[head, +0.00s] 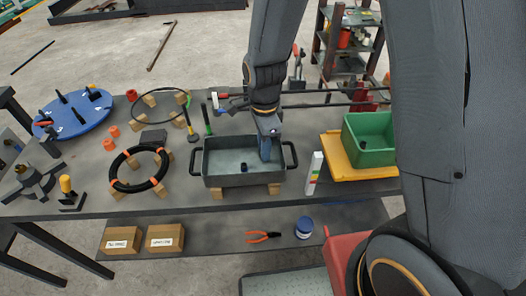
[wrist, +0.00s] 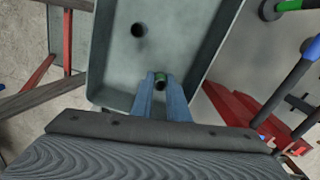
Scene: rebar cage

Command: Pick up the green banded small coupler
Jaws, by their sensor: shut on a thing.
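The green banded small coupler (wrist: 161,79) shows as a dark cylinder with a green band between my blue fingertips in the wrist view. My gripper (wrist: 162,78) is shut on it. In the head view my gripper (head: 266,154) reaches down into the right part of a grey tray with handles (head: 225,180), and the held coupler is hidden there. I cannot tell whether the coupler touches the tray floor. A second small dark coupler (head: 244,166) stands on the tray floor to the left of my gripper; it also shows in the wrist view (wrist: 138,30). No green shows on it.
The tray rests on wooden blocks (head: 216,193). A black ring with orange bands (head: 117,171) lies to its left. A white upright block with coloured marks (head: 314,172) and a green bin (head: 372,155) on a yellow board stand to its right.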

